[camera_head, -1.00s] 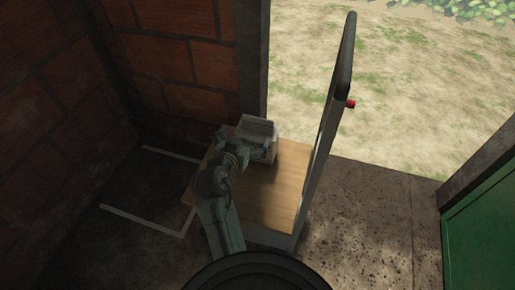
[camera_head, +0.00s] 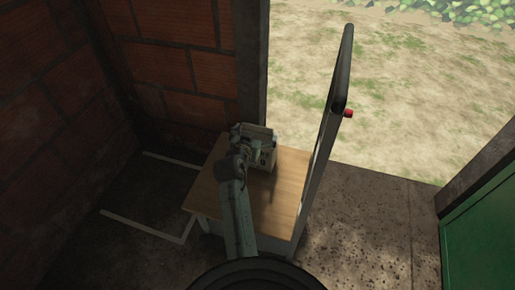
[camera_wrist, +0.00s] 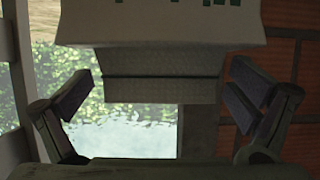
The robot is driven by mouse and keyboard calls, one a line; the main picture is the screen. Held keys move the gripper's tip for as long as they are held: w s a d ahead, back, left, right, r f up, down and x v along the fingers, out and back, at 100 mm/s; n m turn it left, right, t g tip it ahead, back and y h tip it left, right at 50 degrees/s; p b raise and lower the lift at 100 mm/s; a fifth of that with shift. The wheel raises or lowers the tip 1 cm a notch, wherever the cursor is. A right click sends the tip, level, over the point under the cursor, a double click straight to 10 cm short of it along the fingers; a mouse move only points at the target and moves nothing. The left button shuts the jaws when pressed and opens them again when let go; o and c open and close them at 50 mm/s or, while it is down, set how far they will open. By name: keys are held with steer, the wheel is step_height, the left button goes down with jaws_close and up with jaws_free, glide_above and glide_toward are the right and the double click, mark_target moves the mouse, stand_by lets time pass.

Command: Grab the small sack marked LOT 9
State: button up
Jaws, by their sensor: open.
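A pale grey-white sack (camera_head: 267,157) stands on the wooden top of a cart (camera_head: 283,195), near its far edge. In the wrist view the sack (camera_wrist: 160,60) fills the upper middle, with green marks cut off at the top edge. I cannot read LOT 9 on it. My gripper (camera_head: 250,144) is at the sack in the head view and partly covers it. In the wrist view my gripper (camera_wrist: 161,88) is open, with one finger left and one right of the sack's lower part. I cannot tell whether either finger touches it.
The cart's tall upright handle (camera_head: 328,130) rises on the right. A brick wall (camera_head: 180,60) and a dark post (camera_head: 254,60) stand behind and left. A green panel (camera_head: 485,235) is at the far right. The concrete floor right of the cart is clear.

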steer(key=shift+c, duration=0.6)
steer(key=c, duration=1.5)
steer(key=shift+r, duration=0.15)
steer(key=shift+c, duration=0.3)
steer(key=shift+r, duration=0.15)
